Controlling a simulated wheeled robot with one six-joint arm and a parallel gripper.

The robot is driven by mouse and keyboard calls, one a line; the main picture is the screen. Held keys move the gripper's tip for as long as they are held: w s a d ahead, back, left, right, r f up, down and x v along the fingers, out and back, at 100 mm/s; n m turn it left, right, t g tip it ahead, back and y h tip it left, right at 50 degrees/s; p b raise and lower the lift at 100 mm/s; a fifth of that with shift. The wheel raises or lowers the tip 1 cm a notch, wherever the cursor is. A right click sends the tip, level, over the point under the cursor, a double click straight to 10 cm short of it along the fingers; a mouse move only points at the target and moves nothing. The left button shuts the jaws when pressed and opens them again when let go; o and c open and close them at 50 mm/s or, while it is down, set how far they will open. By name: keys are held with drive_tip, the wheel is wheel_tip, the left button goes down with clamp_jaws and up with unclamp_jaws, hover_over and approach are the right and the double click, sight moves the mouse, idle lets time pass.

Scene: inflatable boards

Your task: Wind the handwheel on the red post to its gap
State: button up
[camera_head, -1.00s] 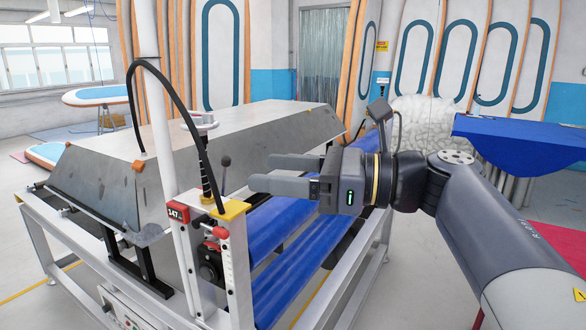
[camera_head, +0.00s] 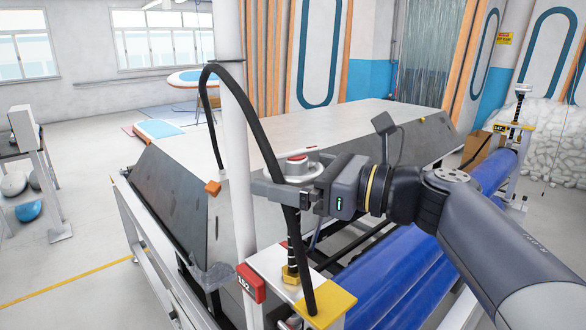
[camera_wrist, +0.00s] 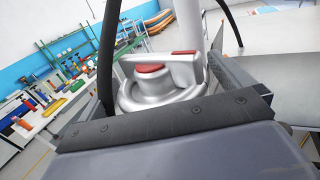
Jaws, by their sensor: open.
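The handwheel (camera_head: 298,168) is silver with a red cap and sits on a threaded spindle above the near post, which carries a red readout box (camera_head: 245,283) that seems to show 152. In the wrist view the wheel (camera_wrist: 160,88) fills the space between my jaws, with a bar to a red-tipped end at its top. My gripper (camera_head: 278,182) is open at wheel height, its near finger in front of the wheel. The far finger is mostly hidden, and I cannot tell whether either jaw touches the wheel.
A black hose (camera_head: 262,135) arches beside the wheel and passes close to my fingers. A white upright pole (camera_head: 238,150) stands just left. Blue rollers (camera_head: 400,285) run right towards a far post (camera_head: 512,130) with a yellow readout. A big metal-topped table (camera_head: 350,125) lies behind.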

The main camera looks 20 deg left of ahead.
drive_tip(key=shift+w, duration=0.1)
drive_tip(key=shift+d, duration=0.15)
drive_tip(key=shift+c, duration=1)
drive_tip(key=c, duration=0.7)
drive_tip(key=shift+c, duration=0.2)
drive_tip(key=o, duration=0.9)
drive_tip(key=shift+o, duration=0.2)
drive_tip(key=s+d+b, duration=0.1)
drive_tip(key=d+b, duration=0.3)
drive_tip(key=d, duration=0.6)
drive_tip(key=shift+d, duration=0.35)
